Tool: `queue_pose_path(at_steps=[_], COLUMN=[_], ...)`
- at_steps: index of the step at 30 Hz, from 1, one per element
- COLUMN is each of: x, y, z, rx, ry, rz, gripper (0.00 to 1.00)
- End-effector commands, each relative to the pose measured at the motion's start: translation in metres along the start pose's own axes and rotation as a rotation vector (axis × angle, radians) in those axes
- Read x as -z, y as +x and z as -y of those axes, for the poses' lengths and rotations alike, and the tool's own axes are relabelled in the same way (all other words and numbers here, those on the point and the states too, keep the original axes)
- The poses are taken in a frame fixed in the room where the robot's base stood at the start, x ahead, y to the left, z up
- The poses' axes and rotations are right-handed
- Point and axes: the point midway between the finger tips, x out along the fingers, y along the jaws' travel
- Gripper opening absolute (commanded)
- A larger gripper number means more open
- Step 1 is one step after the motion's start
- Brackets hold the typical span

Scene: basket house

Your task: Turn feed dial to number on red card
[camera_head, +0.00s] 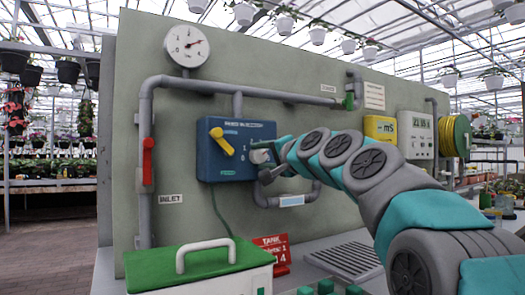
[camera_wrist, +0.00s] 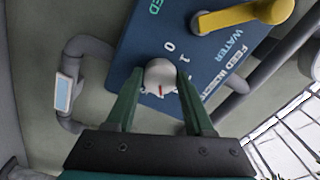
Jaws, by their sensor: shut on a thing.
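The feed dial (camera_wrist: 160,74) is a small round grey knob with a red mark, on the blue feed box (camera_wrist: 190,55). My gripper (camera_wrist: 160,80) has one green finger on each side of the knob and is shut on it. The numerals 0 and 1 show near the knob; other numerals are hidden or too small to read. In the head view my gripper (camera_head: 262,153) reaches the right side of the blue box (camera_head: 225,170) and partly covers the dial. The red card (camera_head: 275,252) stands below the box; it reads "TANK", with a 1 and a 4 below.
A yellow lever (camera_head: 221,141) sits on the box, left of the dial. A red valve handle (camera_head: 148,160), grey pipes (camera_head: 145,210) and a gauge (camera_head: 186,46) are on the panel. A green-lidded box (camera_head: 200,265) stands in front, and a drain grate (camera_head: 345,260) lies right of the card.

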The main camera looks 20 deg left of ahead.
Motion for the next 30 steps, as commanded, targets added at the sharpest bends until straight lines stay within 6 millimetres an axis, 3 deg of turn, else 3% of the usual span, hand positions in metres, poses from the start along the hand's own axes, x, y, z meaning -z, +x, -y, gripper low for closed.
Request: queue_pose_path(at_steps=[20, 21, 28, 30], x=[0.0007, 0.0006, 0.0004, 0.0003], y=[-0.0002, -0.0002, -0.0001, -0.0001], z=[0.0005, 0.0005, 0.0003, 0.0002], rx=[0.001, 0.001, 0.001, 0.0], ry=[0.056, 0.056, 0.056, 0.056], rz=[-0.001, -0.001, -0.001, -0.001], gripper=[0.0, 0.57, 0.83, 0.83])
